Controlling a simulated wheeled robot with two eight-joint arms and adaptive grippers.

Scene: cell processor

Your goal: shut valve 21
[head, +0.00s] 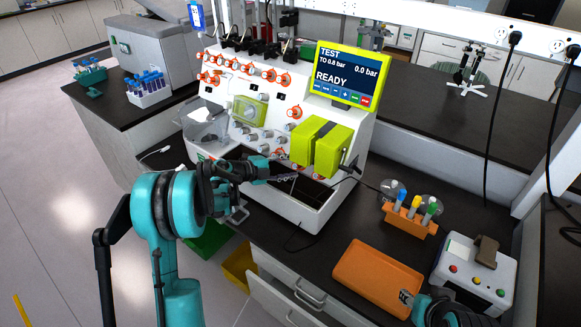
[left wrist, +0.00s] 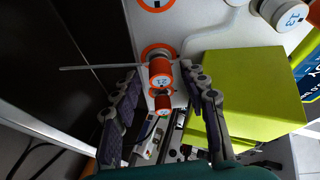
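Valve 21 (left wrist: 160,80) is an orange knob with a white cap marked 21, in the left wrist view. A thin grey rod sticks out to its left. My left gripper (left wrist: 159,72) is open, with one finger on each side of the knob and gaps showing between. In the head view my left gripper (head: 284,178) is at the lower front of the white cell processor (head: 345,185), below the yellow-green block (head: 318,148); I cannot make out valve 21 there. My right gripper (head: 412,298) is partly in view at the bottom right; its opening is unclear.
A smaller orange-ringed knob (left wrist: 162,104) sits just below valve 21. The yellow-green block (left wrist: 245,95) stands close to the right finger. Valve 13 (left wrist: 288,14) is at the upper right. An orange tray (head: 372,272) and an orange tube rack (head: 408,219) lie on the dark bench.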

